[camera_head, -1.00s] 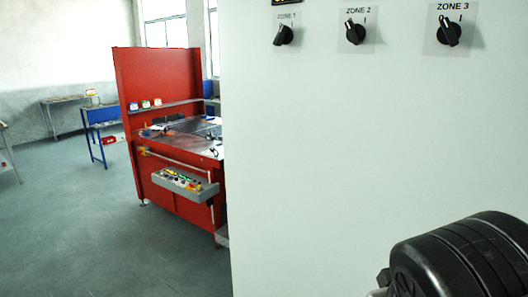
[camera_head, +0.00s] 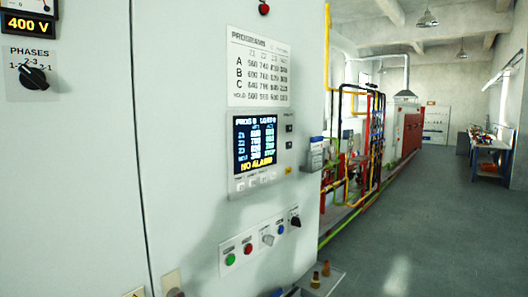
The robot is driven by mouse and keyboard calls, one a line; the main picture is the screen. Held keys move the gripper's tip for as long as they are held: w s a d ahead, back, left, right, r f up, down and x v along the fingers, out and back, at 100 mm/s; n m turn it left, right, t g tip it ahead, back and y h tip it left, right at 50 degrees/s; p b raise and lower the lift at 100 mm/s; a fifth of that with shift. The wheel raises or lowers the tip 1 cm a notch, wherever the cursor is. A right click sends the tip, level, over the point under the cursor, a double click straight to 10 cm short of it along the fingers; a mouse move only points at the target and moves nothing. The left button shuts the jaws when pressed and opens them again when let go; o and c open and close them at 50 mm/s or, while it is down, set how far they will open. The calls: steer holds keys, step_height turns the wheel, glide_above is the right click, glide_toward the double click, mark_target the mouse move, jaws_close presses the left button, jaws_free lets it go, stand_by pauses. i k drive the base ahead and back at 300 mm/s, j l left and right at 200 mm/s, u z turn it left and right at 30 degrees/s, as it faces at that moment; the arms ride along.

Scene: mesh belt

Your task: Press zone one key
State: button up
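A control panel with a lit display (camera_head: 262,146) is set in the pale cabinet. Its screen lists lines starting Z1, Z2 and Z3, with "NO ALARM" in yellow at the bottom. A row of small pale keys (camera_head: 259,181) sits under the screen, and two dark keys (camera_head: 289,129) sit to its right. The key labels are too small to read, so I cannot tell which is the zone one key. My gripper is not in view.
Below the display is a strip with a green button (camera_head: 231,259), a red button (camera_head: 248,249), a blue button (camera_head: 281,229) and switches. A phases knob (camera_head: 34,77) is at the left. Pipes (camera_head: 372,140) stand beyond the cabinet's right edge; open floor (camera_head: 430,230) lies at right.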

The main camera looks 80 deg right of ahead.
mark_target(240, 186)
steer(key=z, duration=2.6)
